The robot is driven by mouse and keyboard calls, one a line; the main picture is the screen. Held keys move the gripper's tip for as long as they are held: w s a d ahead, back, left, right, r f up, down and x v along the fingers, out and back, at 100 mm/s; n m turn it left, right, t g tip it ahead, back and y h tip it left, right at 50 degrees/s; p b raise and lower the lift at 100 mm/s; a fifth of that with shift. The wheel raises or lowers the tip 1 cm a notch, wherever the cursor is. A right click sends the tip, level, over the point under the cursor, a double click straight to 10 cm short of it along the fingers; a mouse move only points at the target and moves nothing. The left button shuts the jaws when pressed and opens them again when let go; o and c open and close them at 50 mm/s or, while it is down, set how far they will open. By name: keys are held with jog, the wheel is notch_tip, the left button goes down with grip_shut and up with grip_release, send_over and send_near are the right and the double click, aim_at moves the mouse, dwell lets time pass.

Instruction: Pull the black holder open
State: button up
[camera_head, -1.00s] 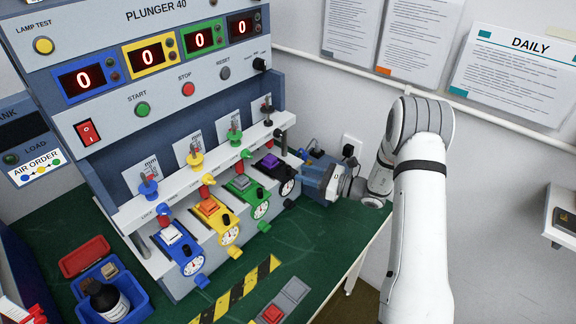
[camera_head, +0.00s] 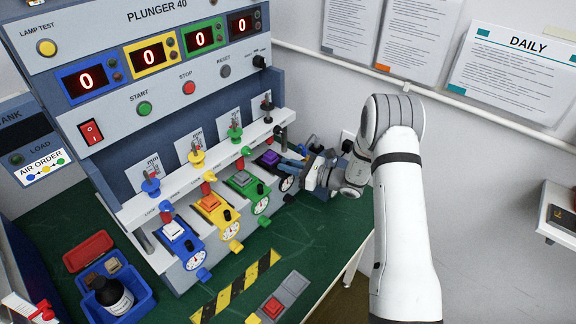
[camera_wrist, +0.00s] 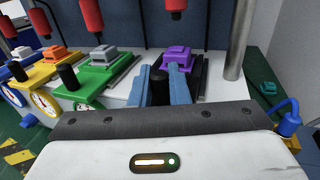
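The black holder (camera_wrist: 199,80) is the rightmost of the holders, with a purple block (camera_head: 271,157) on top and a round dial (camera_head: 286,184) at its front. Its black knob (camera_wrist: 160,89) stands upright at the front. My gripper (camera_wrist: 161,82) has its two blue fingers on either side of this knob, with little or no gap visible, so it appears shut on it. In the head view my gripper (camera_head: 292,164) reaches the holder from the right, and its fingers partly cover the holder's front. The holder is still under the plunger row.
Green (camera_head: 246,184), yellow (camera_head: 215,211) and blue (camera_head: 180,240) holders stand in a row to the left. A metal post (camera_wrist: 238,40) rises just right of the black holder. Red plungers (camera_wrist: 91,17) hang above the row. Green tabletop is free in front.

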grip_shut()
jog(key=s+d+b, duration=0.2)
jog(key=s+d, duration=0.4)
jog(key=d, duration=0.1)
jog(key=shift+d, duration=0.3)
jog(key=o, duration=0.5)
grip_release()
